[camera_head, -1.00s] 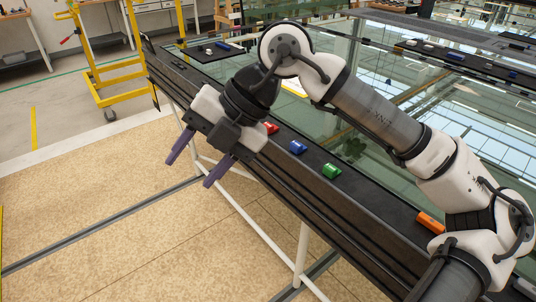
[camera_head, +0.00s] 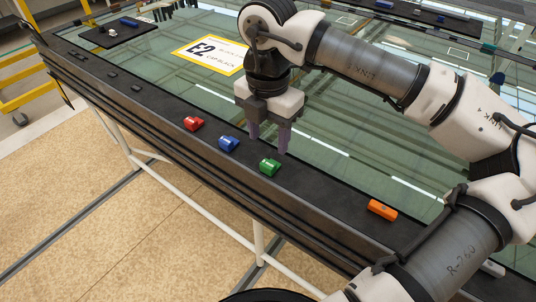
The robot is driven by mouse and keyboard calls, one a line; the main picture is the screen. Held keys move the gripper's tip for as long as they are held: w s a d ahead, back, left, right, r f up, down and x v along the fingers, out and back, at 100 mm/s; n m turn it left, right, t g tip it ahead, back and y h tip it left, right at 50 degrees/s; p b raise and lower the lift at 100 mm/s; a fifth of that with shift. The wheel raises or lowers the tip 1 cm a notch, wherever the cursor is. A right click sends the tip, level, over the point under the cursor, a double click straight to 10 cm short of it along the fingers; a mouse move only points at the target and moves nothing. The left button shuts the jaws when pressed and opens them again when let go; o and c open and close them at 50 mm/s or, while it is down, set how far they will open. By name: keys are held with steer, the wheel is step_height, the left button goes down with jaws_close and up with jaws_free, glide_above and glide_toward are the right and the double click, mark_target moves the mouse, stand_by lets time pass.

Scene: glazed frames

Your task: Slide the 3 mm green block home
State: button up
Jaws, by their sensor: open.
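The green block (camera_head: 270,167) sits on the black frame edge of the glazed table, right of the blue block (camera_head: 229,144) and the red block (camera_head: 194,123). An orange block (camera_head: 382,210) lies farther right on the same edge. My gripper (camera_head: 269,144) points down, open, with its two purple fingers just above and behind the green block in the picture. I cannot tell the exact gap between fingers and block. Nothing shows between the fingers.
A glass pane (camera_head: 330,130) fills the frame. A yellow-bordered E2 card (camera_head: 210,56) lies on it. A dark mat (camera_head: 118,33) with small parts is at the back left. Several small dark pieces lie along the left edge. Pale floor is open at front left.

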mark_target(268, 163)
step_height(268, 163, down, 8)
steer(key=shift+r+p, duration=0.15)
steer(key=shift+p, duration=0.45)
steer(key=shift+w, duration=0.1)
steer(key=shift+c, duration=0.4)
jaws_close()
